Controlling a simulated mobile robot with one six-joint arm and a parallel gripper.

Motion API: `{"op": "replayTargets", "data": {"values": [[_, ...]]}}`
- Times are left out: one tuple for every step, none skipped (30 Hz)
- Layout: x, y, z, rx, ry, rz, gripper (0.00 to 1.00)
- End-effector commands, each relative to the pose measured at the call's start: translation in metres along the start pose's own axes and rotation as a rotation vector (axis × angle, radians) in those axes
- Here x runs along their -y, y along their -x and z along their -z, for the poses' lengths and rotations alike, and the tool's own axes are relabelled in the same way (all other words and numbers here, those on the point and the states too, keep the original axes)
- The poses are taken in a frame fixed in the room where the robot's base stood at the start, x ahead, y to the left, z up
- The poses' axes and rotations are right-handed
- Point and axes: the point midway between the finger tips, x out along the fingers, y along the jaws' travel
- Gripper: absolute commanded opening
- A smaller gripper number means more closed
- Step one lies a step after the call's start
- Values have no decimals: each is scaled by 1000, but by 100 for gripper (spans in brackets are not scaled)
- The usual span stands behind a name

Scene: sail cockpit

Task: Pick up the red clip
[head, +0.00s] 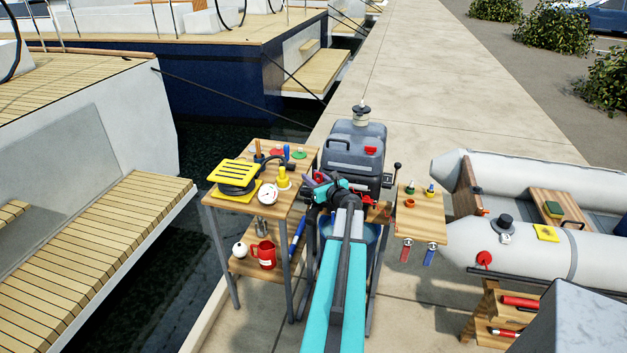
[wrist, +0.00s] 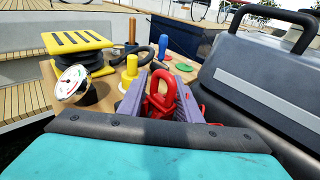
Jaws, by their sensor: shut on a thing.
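The red clip (wrist: 158,100) shows in the wrist view as a red loop between the two purple-grey fingers of my gripper (wrist: 160,88). My gripper is shut on it. In the head view my gripper (head: 320,182) is at the right side of the wooden side table, in front of the grey case. The lower part of the clip is hidden by my gripper in the wrist view.
The wooden table (head: 300,205) carries a yellow-topped foot pump (head: 233,173), a white gauge (head: 268,194) and a yellow fitting (head: 283,180). A small wooden shelf (head: 420,228) is to the right, beside the inflatable boat (head: 535,255).

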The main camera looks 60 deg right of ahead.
Motion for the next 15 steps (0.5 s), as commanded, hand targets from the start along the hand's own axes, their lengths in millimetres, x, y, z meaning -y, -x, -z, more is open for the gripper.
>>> {"op": "replayTargets", "data": {"values": [[0,1,-4,2,1,1,10],[0,1,-6,2,1,1,10],[0,2,-10,2,2,1,10],[0,2,-12,2,3,1,10],[0,3,-15,2,2,1,10],[0,4,-20,2,2,1,10],[0,4,-24,2,3,1,10],[0,5,-28,2,3,1,10],[1,14,-24,1,0,3,10],[1,20,-23,1,0,3,10],[2,25,-23,0,0,4,10],[3,32,-22,0,1,4,10],[3,38,-22,0,1,3,10],[4,43,-22,0,1,3,10],[5,51,-22,1,1,4,10]]}}
